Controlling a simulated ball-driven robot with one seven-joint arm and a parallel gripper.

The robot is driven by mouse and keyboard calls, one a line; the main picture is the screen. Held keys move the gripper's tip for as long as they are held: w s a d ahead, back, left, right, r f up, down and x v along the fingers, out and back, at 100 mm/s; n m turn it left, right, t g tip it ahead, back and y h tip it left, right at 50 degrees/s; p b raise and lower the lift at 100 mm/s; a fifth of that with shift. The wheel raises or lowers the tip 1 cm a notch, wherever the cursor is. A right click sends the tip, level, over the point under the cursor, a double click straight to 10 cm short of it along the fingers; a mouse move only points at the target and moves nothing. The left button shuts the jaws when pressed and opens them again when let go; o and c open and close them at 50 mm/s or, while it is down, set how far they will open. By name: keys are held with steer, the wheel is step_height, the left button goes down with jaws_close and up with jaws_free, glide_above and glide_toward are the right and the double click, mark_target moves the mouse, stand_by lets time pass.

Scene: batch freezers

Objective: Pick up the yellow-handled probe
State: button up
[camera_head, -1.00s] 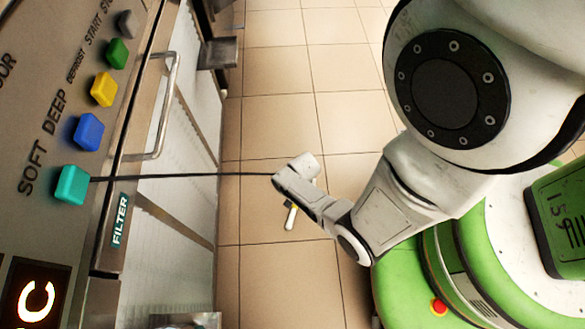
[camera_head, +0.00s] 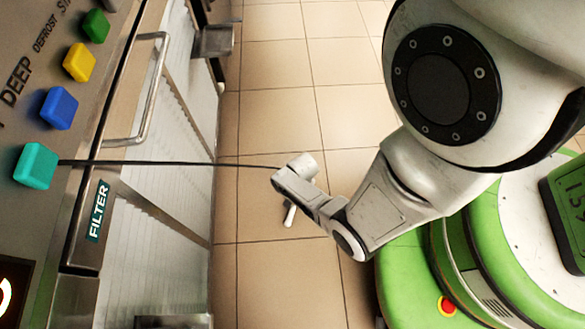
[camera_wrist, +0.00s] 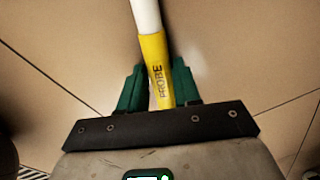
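The probe has a yellow handle (camera_wrist: 155,70) marked PROBE and a white shaft (camera_wrist: 145,14), seen in the wrist view. My gripper (camera_wrist: 158,80) has green fingers on both sides of the yellow handle. The gap between them is about the handle's width, and they look shut on it. The handle lies slightly tilted between them. In the head view, the white part of the probe (camera_head: 289,215) shows beside my wrist, low over the tiled floor. The handle and my fingers are hidden there behind my arm.
A freezer with coloured buttons (camera_head: 58,108) and a FILTER label (camera_head: 98,211) stands at left. Its handle (camera_head: 150,92) and a small metal ledge (camera_head: 215,40) stick out. A thin dark cable (camera_head: 180,163) runs towards my wrist. The tiled floor (camera_head: 275,130) beyond is clear.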

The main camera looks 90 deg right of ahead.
jaws_close()
steer(key=shift+r, duration=0.15)
